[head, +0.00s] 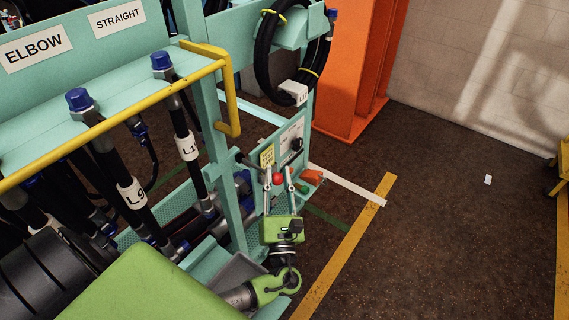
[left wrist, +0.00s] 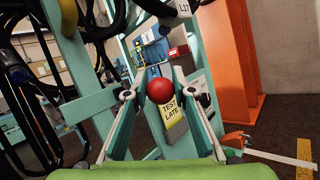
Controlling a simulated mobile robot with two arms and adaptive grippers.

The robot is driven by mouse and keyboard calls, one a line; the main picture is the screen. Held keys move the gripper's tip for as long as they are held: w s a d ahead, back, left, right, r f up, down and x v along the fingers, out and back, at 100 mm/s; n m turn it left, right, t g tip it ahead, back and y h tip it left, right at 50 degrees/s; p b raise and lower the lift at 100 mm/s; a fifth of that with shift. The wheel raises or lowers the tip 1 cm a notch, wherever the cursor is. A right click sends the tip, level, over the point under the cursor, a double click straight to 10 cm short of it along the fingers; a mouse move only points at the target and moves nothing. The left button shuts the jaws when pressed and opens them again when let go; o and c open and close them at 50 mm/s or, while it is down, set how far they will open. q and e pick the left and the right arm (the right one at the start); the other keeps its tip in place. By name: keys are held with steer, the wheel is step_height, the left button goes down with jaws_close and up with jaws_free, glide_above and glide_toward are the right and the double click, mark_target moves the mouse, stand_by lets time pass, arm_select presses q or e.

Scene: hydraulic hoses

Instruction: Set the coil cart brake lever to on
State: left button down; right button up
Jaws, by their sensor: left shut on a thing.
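The brake lever shows as a red ball knob (head: 278,179) at the lower end panel of the teal coil cart (head: 237,205). The red knob (left wrist: 160,91) also shows in the left wrist view, centred between the fingertips. My left gripper (head: 279,176) comes from below, with one finger on each side of the knob, and is shut on it. In the left wrist view my left gripper (left wrist: 160,93) has its fingers angled inward to the knob. The lever's shaft is mostly hidden, and I cannot tell its setting. My right gripper is not in view.
A yellow tag (head: 267,157) hangs beside the knob. An orange part (head: 313,177) sticks out right of it. A yellow rail (head: 228,95) and hoses (head: 187,145) are to the left. An orange post (head: 352,75) stands behind. The floor (head: 430,220) to the right is mostly clear.

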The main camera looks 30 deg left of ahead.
arm_select(q)
steer(key=shift+f, duration=0.5)
steer(key=shift+s+f, duration=0.1)
steer(key=shift+f, duration=0.05)
steer(key=c, duration=1.7)
jaws_free()
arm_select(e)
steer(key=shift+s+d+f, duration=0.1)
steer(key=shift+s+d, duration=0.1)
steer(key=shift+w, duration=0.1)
arm_select(q)
steer(key=v, duration=1.1)
steer(key=shift+s+d, duration=0.3)
steer(key=shift+s, duration=0.05)
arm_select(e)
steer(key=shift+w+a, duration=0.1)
